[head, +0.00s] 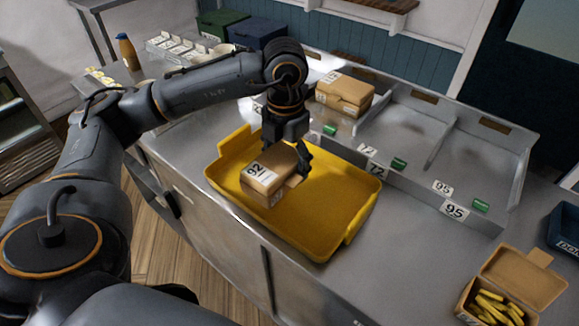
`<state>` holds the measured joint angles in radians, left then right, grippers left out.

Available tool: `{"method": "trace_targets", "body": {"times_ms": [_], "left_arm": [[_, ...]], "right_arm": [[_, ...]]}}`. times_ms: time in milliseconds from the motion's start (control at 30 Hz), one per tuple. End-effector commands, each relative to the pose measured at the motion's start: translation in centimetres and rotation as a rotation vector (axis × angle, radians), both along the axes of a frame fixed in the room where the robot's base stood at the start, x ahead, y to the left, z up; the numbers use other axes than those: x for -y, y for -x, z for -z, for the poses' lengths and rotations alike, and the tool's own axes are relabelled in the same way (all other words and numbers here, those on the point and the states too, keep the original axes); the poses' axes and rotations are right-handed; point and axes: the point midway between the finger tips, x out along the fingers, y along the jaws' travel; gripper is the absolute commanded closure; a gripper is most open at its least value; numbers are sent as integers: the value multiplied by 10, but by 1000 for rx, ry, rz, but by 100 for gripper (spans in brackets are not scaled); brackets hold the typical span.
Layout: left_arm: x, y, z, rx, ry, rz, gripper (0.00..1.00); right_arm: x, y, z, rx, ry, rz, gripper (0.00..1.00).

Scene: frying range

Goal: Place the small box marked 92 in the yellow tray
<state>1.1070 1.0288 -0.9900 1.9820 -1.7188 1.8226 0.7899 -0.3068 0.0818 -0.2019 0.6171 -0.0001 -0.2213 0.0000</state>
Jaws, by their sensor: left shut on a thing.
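The small brown box marked 92 (266,178) is over the left part of the yellow tray (335,225), its white label facing up and toward me. The rest of the tray is empty. My right gripper is not in view.
Another brown box (345,92) sits in the metal divided rack (410,125) behind the tray; its other bays look empty. An open carton of fries (500,300) stands at the lower right, near a dark blue bin (565,228). A brown bottle (128,52) stands at the back left.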

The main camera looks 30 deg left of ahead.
Motion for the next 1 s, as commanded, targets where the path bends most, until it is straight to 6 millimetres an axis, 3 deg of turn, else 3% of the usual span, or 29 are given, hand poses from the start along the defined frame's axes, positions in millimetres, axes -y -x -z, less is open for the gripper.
{"method": "trace_targets", "body": {"times_ms": [200, 367, 600, 1000], "left_arm": [[-10, -22, 29, -2, 0, 0, 64], [-13, -29, 39, -2, 0, 1, 64], [-15, -32, 69, -3, 0, 2, 64], [-14, -33, 79, 0, 0, 2, 64]], "right_arm": [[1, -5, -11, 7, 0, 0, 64], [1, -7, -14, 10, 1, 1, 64], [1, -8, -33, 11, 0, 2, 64], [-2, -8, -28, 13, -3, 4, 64]]}}
